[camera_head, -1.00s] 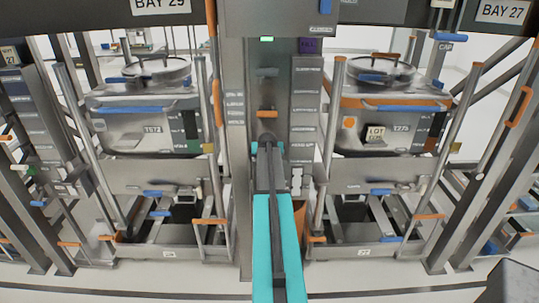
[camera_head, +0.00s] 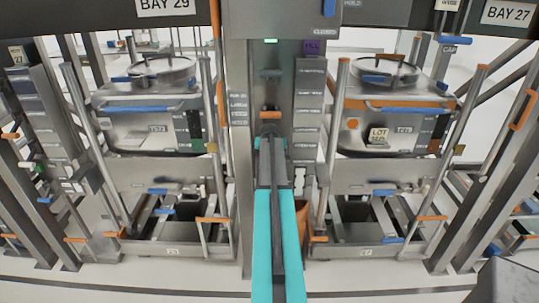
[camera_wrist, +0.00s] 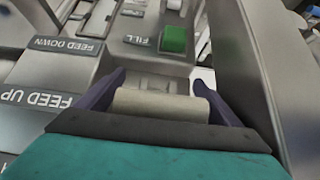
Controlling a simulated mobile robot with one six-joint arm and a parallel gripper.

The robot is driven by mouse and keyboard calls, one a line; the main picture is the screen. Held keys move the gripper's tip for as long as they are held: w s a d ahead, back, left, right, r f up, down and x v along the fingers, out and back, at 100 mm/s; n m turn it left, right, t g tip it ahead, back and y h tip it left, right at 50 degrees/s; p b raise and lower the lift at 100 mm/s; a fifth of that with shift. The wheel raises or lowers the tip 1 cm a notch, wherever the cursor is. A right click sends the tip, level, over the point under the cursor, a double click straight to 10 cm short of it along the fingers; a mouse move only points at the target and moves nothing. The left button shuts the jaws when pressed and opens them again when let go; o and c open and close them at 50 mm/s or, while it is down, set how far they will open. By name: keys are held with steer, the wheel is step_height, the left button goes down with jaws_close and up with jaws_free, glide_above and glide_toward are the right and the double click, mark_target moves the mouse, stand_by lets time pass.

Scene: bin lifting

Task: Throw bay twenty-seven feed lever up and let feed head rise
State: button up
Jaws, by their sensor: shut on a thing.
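My gripper (camera_wrist: 160,80) has its two dark purple fingers on either side of a cream cylindrical bar, the feed lever's grip (camera_wrist: 160,104), and is shut on it. In the wrist view, upside-down plates reading FEED DOWN (camera_wrist: 66,46) and FEED UP (camera_wrist: 30,97) stand left of the lever. In the head view my gripper (camera_head: 270,131) is at the front of the central grey column, below an orange handle (camera_head: 270,115); the lever is hidden there. Bay 27, under its sign (camera_head: 508,13), holds a lidded steel bin (camera_head: 385,137). I cannot tell which part is the feed head.
A green FILL button (camera_wrist: 173,39) sits just beyond the lever on the panel. A grey post (camera_wrist: 245,70) rises close on the right. Bay 29's similar bin (camera_head: 150,135) stands left of the column. The floor (camera_head: 130,277) in front is clear.

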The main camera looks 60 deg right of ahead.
steer(key=shift+s+d+r, duration=0.1)
steer(key=shift+d+r, duration=0.05)
steer(key=o, duration=1.2)
steer(key=shift+o, duration=0.2)
steer(key=shift+s+a+r+b, duration=0.2)
steer(key=shift+a+r+b, duration=0.1)
steer(key=shift+a+r, duration=0.25)
steer(key=b+v, duration=0.2)
steer(key=v, duration=1)
steer(key=shift+s+b, duration=0.15)
steer(key=shift+b, duration=0.2)
steer(key=shift+r, duration=0.1)
